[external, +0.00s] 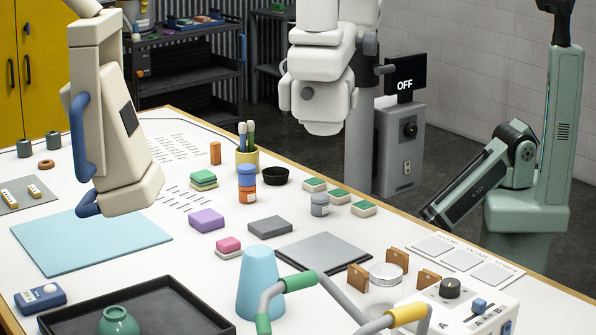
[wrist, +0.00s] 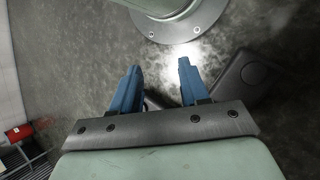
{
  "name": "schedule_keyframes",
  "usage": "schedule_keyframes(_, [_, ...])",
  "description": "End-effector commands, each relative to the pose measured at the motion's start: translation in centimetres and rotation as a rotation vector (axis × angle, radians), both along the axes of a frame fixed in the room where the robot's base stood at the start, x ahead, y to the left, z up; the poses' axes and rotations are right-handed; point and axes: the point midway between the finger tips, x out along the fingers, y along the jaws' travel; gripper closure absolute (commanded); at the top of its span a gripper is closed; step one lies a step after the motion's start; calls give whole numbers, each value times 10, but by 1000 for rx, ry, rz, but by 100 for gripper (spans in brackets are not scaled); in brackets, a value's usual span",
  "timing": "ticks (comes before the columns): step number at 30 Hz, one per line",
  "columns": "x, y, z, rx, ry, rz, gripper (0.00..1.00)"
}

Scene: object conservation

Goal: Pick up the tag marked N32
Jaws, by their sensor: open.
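Several small brown tag-like pieces stand around a clear round dish (external: 386,276) on the right of the table in the external view: one behind it (external: 397,257), one at its left (external: 358,278) and one at its right (external: 428,279). No marking on them can be read, so I cannot tell which, if any, is N32. My gripper (wrist: 159,68) shows in the wrist view with two blue fingers apart and nothing between them. It faces a grey floor and a round bolted base plate, away from the tabletop. I cannot make out my gripper in the external view.
A grey plate (external: 323,252), a light blue cup (external: 260,283) and a bent tube frame (external: 290,282) stand near the dish. A black tray (external: 190,305) lies at the front. A cream arm (external: 120,145) hangs over the left side. A white panel (external: 466,262) lies at the right edge.

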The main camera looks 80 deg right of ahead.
Motion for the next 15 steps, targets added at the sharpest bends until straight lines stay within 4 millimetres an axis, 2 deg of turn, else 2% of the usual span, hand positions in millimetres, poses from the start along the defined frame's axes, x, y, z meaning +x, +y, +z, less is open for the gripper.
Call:
schedule_keyframes(1, [5, 12, 8, -29, -23, -2, 55])
schedule_keyframes(6, [15, 46, 33, -132, -101, -40, 55])
schedule_keyframes(15, [18, 110, 80, -285, -272, -118, 55])
